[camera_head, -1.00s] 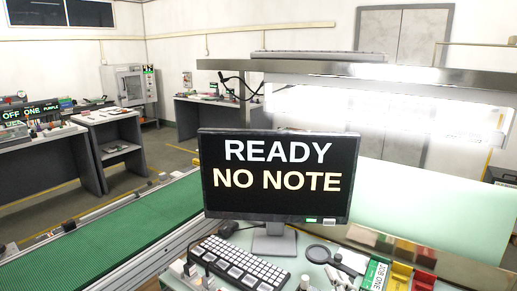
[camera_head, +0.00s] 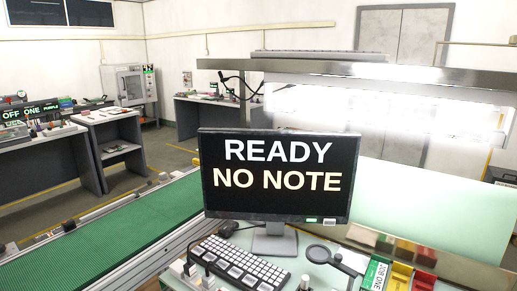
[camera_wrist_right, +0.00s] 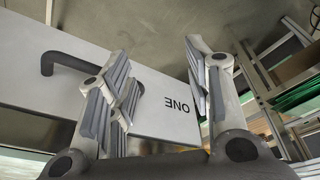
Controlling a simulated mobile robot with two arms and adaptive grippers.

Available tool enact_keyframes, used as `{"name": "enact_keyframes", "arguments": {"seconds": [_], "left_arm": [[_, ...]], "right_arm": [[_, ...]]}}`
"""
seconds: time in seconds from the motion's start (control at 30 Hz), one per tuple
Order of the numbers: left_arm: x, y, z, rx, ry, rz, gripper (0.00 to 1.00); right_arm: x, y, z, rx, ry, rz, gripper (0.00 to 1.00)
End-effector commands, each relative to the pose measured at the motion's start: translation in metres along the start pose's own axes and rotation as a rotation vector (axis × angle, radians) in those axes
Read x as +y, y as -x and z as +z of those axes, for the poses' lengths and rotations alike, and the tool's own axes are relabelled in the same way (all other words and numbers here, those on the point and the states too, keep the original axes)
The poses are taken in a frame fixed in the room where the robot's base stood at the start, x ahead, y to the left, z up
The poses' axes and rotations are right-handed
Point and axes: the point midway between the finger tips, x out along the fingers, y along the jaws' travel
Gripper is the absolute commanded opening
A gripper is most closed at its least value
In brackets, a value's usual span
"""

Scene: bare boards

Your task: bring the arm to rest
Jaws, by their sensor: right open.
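My right gripper (camera_wrist_right: 160,95) shows in the right wrist view with its two padded fingers apart and nothing between them. Behind the fingers is a pale panel (camera_wrist_right: 160,85) marked "ONE", which appears upside down, with a dark handle (camera_wrist_right: 85,65) at its left. I cannot tell how far the fingers are from the panel. Neither gripper shows in the head view. There a monitor (camera_head: 278,178) reads "READY NO NOTE".
A keyboard (camera_head: 240,262) and a magnifier (camera_head: 320,254) lie on the bench in front of the monitor. A green conveyor (camera_head: 110,240) runs at the left. Side desks (camera_head: 40,165) stand beyond it. A shelf frame (camera_wrist_right: 265,90) stands at the right wrist view's right.

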Motion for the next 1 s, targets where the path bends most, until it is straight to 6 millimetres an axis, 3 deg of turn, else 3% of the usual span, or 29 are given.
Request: {"name": "enact_keyframes", "arguments": {"seconds": [0.03,0.2,0.37,0.5,0.63,0.8,1.0], "left_arm": [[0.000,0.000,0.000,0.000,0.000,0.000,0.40],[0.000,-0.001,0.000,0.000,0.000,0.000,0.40],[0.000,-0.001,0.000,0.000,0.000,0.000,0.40],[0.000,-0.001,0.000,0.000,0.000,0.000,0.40],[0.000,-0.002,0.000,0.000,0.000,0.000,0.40],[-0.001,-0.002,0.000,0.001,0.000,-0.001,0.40],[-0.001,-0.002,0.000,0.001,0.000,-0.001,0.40]], "right_arm": [[-0.001,-0.021,0.008,-0.017,0.002,-0.002,0.46],[-0.005,-0.092,0.039,-0.046,0.009,-0.006,0.46],[-0.007,-0.150,0.081,-0.076,0.015,-0.009,0.46],[-0.009,-0.191,0.127,-0.102,0.021,-0.012,0.46],[-0.011,-0.220,0.173,-0.126,0.027,-0.015,0.46],[-0.011,-0.241,0.230,-0.153,0.034,-0.017,0.46],[-0.010,-0.248,0.269,-0.168,0.039,-0.018,0.46]]}}
